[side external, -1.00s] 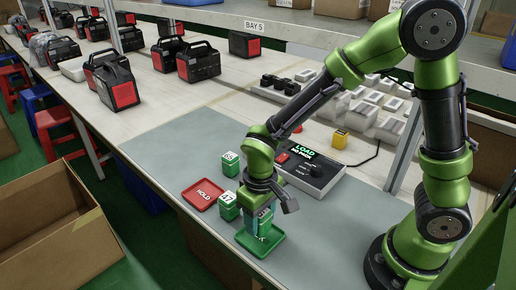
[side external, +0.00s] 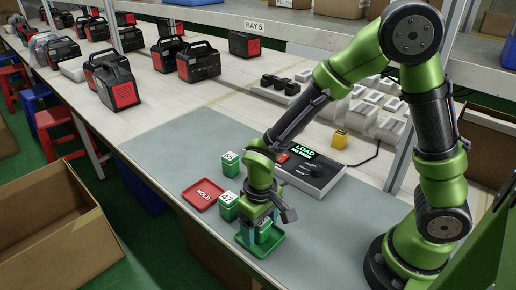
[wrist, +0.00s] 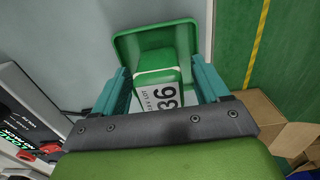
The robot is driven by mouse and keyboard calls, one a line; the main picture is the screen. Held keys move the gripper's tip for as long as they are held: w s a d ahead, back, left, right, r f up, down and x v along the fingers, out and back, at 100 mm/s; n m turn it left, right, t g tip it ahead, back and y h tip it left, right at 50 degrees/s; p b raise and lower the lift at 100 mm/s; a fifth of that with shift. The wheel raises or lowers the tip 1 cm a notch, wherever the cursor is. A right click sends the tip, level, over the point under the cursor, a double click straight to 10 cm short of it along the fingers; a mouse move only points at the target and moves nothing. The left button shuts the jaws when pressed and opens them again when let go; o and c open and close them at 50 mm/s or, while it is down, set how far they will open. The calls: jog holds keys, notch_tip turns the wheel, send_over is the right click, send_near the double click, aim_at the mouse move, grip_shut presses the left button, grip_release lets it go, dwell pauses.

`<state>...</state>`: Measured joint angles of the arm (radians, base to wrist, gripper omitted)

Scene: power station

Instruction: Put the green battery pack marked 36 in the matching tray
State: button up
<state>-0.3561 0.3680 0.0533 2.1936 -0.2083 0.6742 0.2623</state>
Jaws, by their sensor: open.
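The green battery pack marked 36 (wrist: 160,88) has a white top label and stands between my open fingers in the wrist view. In the side view the pack (side external: 264,233) shows partly behind the fingers. It appears to sit in the green tray (side external: 274,247); its exact contact with the floor is hidden. The tray's rim (wrist: 126,45) shows around the pack's far end in the wrist view. My gripper (side external: 259,238) is open, with its teal fingers on either side of the pack; it also shows in the wrist view (wrist: 163,88).
Two other green numbered packs, one beside the gripper (side external: 228,208) and one farther back (side external: 231,164), stand on the grey mat. A red HOLD tray (side external: 203,194) lies left. A LOAD display box (side external: 308,172) stands right of the back pack. The left mat is clear.

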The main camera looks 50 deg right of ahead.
notch_tip(320, 180, up, 12)
jog(key=shift+r, duration=0.15)
jog(key=s+d+r+m+t+y, duration=0.2)
jog(key=s+d+r+m+t, duration=0.2)
jog(key=s+d+r+t, duration=0.3)
notch_tip(320, 180, up, 3)
jog(key=d, duration=0.2)
jog(key=shift+d, duration=0.4)
jog(key=shift+w, duration=0.1)
dwell(0.7)
